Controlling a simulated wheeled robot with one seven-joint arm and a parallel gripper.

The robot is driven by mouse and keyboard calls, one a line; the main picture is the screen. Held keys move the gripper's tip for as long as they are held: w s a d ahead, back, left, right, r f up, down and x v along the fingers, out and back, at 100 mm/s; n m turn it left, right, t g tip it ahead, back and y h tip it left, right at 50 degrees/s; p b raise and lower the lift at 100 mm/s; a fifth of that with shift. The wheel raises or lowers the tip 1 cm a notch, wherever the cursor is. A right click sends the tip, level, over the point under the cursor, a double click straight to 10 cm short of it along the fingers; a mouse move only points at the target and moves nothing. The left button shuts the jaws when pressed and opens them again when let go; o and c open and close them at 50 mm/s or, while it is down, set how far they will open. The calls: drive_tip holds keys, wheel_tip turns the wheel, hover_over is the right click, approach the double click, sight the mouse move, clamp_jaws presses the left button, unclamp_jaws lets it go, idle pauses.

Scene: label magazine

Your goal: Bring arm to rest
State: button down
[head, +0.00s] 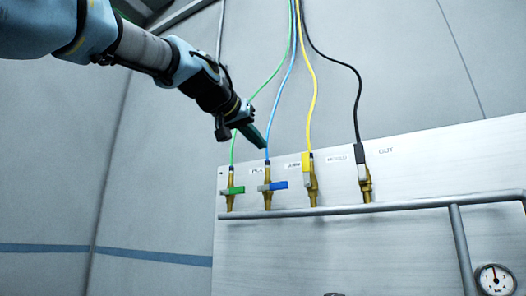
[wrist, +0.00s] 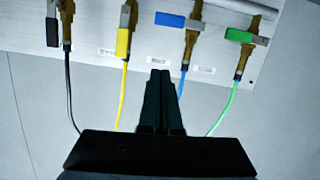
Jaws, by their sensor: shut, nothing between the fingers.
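My arm (head: 145,48) reaches in from the upper left in the head view. My gripper (head: 261,143) is shut and empty, pointing down and right, in front of the wall panel near the blue hose. In the wrist view my gripper (wrist: 161,74) shows its two dark fingers pressed together, pointing toward the panel between the yellow and blue hoses. I cannot tell how far the fingertips are from the panel.
The panel (head: 340,250) carries brass valves with green (head: 233,190), blue (head: 280,185), yellow (head: 307,163) and black (head: 361,161) handles. Hoses rise from them. A grey pipe (head: 410,204) runs below; a gauge (head: 495,280) sits lower right. Open wall space lies left.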

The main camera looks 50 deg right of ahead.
idle(0.6)
drive_tip(key=w+a+f+n+t+y+p, duration=0.1)
drive_tip(key=w+a+f+n+y, duration=0.15)
drive_tip(key=w+a+f, duration=0.7)
drive_tip(key=w+a+f+n+t+y, duration=0.15)
drive_tip(key=w+a+f+y, duration=0.35)
drive_tip(key=f, duration=0.7)
drive_tip(key=w+a+f+n+y+p, duration=0.1)
drive_tip(key=w+a+f+n, duration=0.3)
drive_tip(key=w+f, duration=0.55)
drive_tip(key=s+a+f+n+g+y, duration=0.2)
drive_tip(key=s+a+f+y, duration=0.15)
drive_tip(key=a+f, duration=1.45)
drive_tip(key=s+a+f+n+g+y, duration=0.1)
drive_tip(key=s+a+f, duration=0.3)
drive_tip(key=a, duration=0.3)
drive_tip(key=s+a+f+n+g+y+p, duration=0.1)
drive_tip(key=s+a+f+n, duration=0.1)
drive_tip(key=s+a+f, duration=0.3)
drive_tip(key=shift+s+a+f+y, duration=0.25)
drive_tip(key=shift+s+a+y, duration=0.05)
drive_tip(key=shift+s+a, duration=0.8)
drive_tip(key=shift+w+g, duration=0.1)
drive_tip(key=shift+g, duration=0.15)
